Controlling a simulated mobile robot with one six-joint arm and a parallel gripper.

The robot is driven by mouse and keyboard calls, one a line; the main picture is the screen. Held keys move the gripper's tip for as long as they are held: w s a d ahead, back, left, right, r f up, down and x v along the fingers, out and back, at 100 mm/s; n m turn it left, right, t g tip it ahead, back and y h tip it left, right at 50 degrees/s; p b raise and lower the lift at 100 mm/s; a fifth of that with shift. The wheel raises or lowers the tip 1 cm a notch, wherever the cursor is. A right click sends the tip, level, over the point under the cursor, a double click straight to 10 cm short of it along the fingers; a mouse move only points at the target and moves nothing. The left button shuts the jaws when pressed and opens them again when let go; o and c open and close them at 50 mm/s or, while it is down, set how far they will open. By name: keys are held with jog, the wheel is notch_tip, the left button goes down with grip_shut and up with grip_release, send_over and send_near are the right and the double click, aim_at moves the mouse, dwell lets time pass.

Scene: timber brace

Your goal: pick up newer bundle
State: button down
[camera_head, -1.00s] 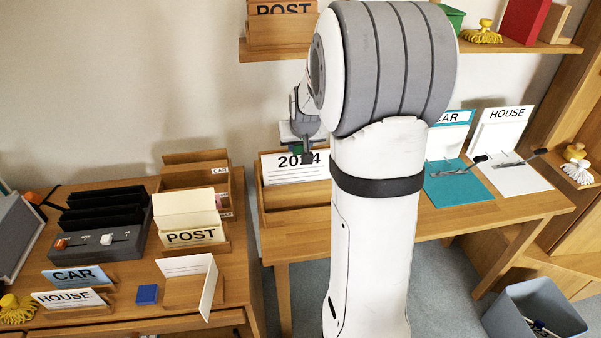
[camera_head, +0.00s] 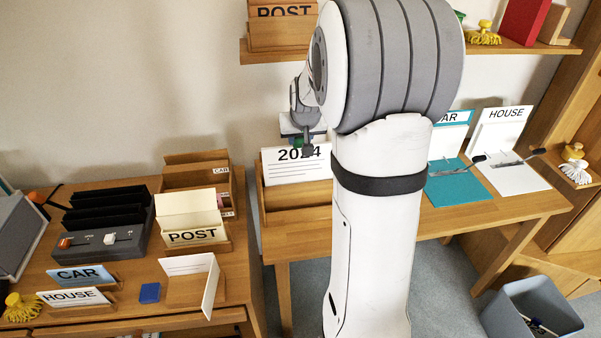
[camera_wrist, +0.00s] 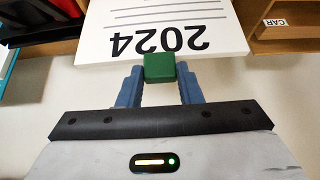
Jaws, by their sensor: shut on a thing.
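The bundle is a white block of sheets marked "2024" (camera_head: 283,168), with printed lines below the number. In the wrist view the bundle (camera_wrist: 110,42) appears upside down, with a green block (camera_wrist: 159,68) at its edge. My gripper (camera_wrist: 160,80) is shut on the green block, one blue finger on each side. In the head view my gripper (camera_head: 307,147) is at the top edge of the bundle. The bundle stands upright above the wooden tray (camera_head: 290,218); my arm hides its right end.
On the left desk are a POST card holder (camera_head: 193,236), a dark sorter (camera_head: 100,242), CAR and HOUSE cards (camera_head: 75,297), and a blue block (camera_head: 149,293). Teal (camera_head: 458,182) and white clipboards (camera_head: 512,172) lie to the right. A shelf (camera_head: 510,47) runs above.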

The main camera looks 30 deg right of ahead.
notch_tip(320, 180, up, 8)
jog(key=p, duration=0.4)
jog(key=shift+f, duration=0.2)
dwell(0.4)
jog(key=shift+s, duration=0.1)
dwell(0.4)
